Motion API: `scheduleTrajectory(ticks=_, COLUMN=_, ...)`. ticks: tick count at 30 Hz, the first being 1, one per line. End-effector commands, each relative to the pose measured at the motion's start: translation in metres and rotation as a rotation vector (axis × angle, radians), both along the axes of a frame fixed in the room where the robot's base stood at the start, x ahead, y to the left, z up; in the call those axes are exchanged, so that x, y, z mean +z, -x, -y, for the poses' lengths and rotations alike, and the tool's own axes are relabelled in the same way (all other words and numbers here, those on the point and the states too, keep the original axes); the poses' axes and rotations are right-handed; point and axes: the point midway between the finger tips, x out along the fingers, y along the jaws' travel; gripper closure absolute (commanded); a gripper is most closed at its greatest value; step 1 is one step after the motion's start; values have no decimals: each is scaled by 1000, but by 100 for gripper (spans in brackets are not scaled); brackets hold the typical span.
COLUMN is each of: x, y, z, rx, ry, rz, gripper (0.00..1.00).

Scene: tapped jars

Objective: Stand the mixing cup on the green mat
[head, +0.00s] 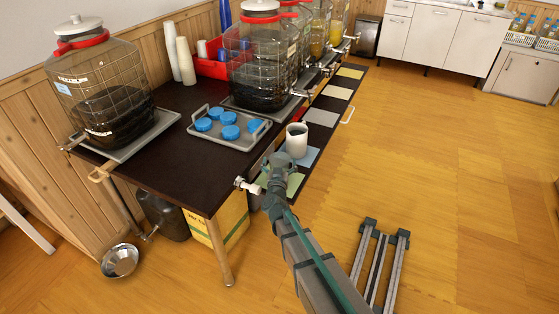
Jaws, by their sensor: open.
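The mixing cup (296,146) is white with a dark inside. It is upright at the blue mat (309,158) on the low ledge along the table's front. The green mat (295,184) is the nearest in the row, just this side of the blue one, and my arm partly covers it. My gripper (281,160) is open, close to the near left side of the cup. The fingers are small and partly hidden, so I cannot tell whether they touch the cup or stand around it.
Grey (320,117), white (338,92) and yellow (350,73) mats continue along the ledge. A grey tray (262,133) with blue lids and several large tapped jars (262,65) stand on the dark table (180,175). A metal bowl (120,261) is on the floor. Open floor lies right.

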Motion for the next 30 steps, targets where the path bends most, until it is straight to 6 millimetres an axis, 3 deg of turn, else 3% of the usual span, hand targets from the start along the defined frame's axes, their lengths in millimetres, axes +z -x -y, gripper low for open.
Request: scheduleTrajectory(ticks=30, x=1, y=38, z=1, rx=0, ry=0, rz=0, gripper=0)
